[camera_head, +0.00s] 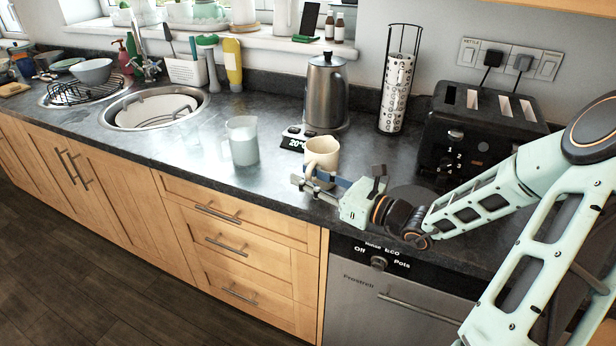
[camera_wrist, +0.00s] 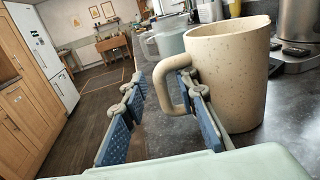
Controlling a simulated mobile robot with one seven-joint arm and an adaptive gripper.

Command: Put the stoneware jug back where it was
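The cream, speckled stoneware jug (camera_head: 322,156) stands upright on the dark worktop near its front edge. In the wrist view the jug (camera_wrist: 234,75) fills the right side, with its handle (camera_wrist: 163,88) pointing left. My gripper (camera_head: 309,180) is at the jug's lower front side in the head view. In the wrist view my gripper (camera_wrist: 160,80) is open, its blue-padded fingers apart with the handle's outer part between them. The right finger overlaps the handle's opening and lies close to the jug's wall; I cannot tell whether it touches.
A clear measuring jug (camera_head: 242,140) stands to the left. A kitchen scale (camera_head: 293,140) and steel kettle (camera_head: 326,92) are behind. A black toaster (camera_head: 478,130) stands to the right and a cup rack (camera_head: 396,85) at the back. The worktop left of the measuring jug is mostly clear.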

